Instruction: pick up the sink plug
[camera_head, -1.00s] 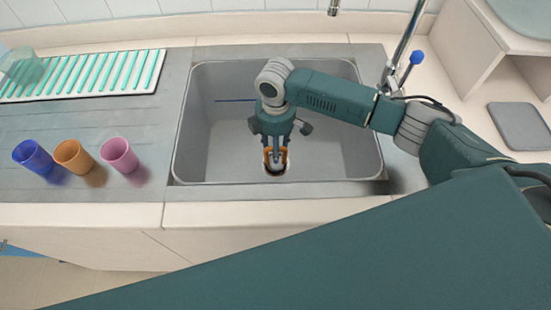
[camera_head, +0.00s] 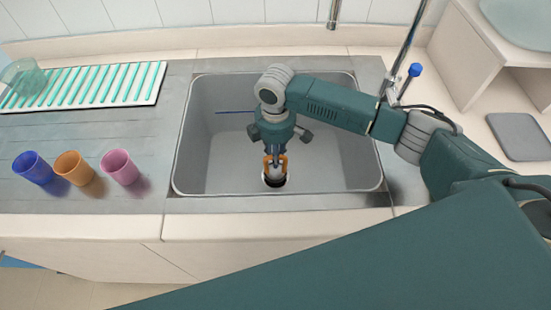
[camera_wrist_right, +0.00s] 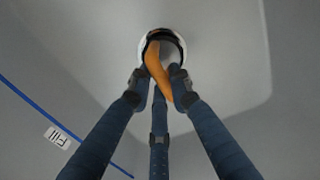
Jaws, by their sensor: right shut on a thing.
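The sink plug shows as an orange part (camera_head: 284,161) at the drain in the sink floor. In the right wrist view the orange part (camera_wrist_right: 155,65) stands in front of a white ring with a dark middle. My right gripper (camera_head: 275,157) points down into the sink and is shut on the plug's orange part. Its fingers (camera_wrist_right: 161,80) close around the orange part from several sides and hide some of it. Whether the plug is clear of the drain I cannot tell for sure. My left gripper is not in view.
The grey sink basin (camera_head: 205,165) has walls around my right gripper. A blue line with a "Fill" label (camera_wrist_right: 56,138) marks its wall. Blue (camera_head: 33,168), orange (camera_head: 73,168) and pink (camera_head: 119,167) cups stand left. A faucet (camera_head: 404,50) rises at the back right.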

